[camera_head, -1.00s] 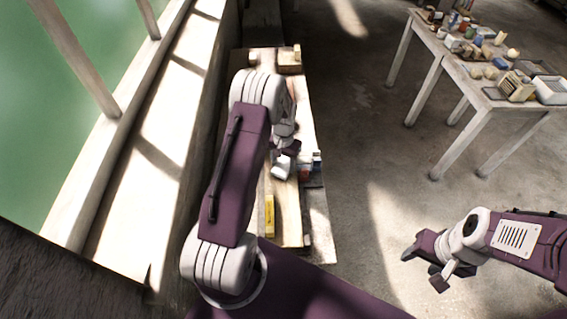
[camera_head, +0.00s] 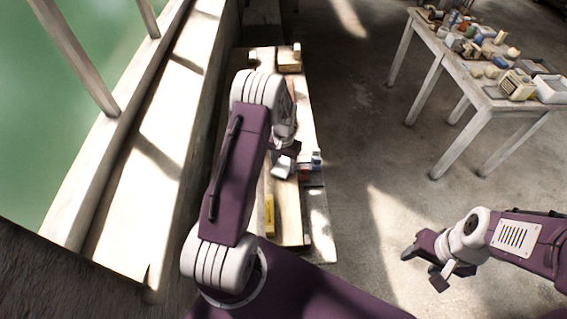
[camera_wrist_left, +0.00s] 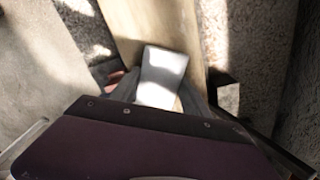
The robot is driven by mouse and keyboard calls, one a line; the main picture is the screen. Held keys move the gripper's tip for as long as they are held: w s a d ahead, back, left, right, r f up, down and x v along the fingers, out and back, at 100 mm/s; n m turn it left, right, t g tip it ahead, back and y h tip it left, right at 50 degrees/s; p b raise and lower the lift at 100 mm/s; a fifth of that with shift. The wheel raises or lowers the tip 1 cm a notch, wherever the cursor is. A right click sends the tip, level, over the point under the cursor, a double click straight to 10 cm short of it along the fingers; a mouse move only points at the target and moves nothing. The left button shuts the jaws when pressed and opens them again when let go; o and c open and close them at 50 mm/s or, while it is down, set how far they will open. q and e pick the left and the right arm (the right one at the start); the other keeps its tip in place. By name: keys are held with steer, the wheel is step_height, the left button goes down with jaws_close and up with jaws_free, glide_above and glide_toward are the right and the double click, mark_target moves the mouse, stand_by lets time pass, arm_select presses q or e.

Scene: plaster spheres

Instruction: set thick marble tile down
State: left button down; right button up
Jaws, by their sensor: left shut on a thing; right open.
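The thick marble tile is a pale white block (camera_wrist_left: 162,77) held between the fingers of my left gripper in the left wrist view. In the head view the tile (camera_head: 283,167) is small and bright at the end of my left gripper (camera_head: 284,155), over the narrow bench. A tan wooden board (camera_wrist_left: 150,22) lies beneath it in the wrist view. I cannot tell whether the tile touches the board. My left arm hides part of the bench. My right gripper (camera_head: 425,262) is open and empty above the floor at the right.
The bench (camera_head: 320,215) runs along the windowed wall. A yellow item (camera_head: 269,215) lies near its front, small blue and red items (camera_head: 309,164) stand right of the tile, and a wooden block (camera_head: 289,62) is at the far end. A cluttered table (camera_head: 443,57) stands at the upper right.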

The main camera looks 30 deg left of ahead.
arm_select(q)
steer(key=shift+f, duration=0.3)
steer(key=shift+c, duration=2.2)
jaws_free()
steer(key=shift+r+p, duration=1.55)
steer(key=shift+r, duration=0.55)
steer(key=shift+f, duration=0.1)
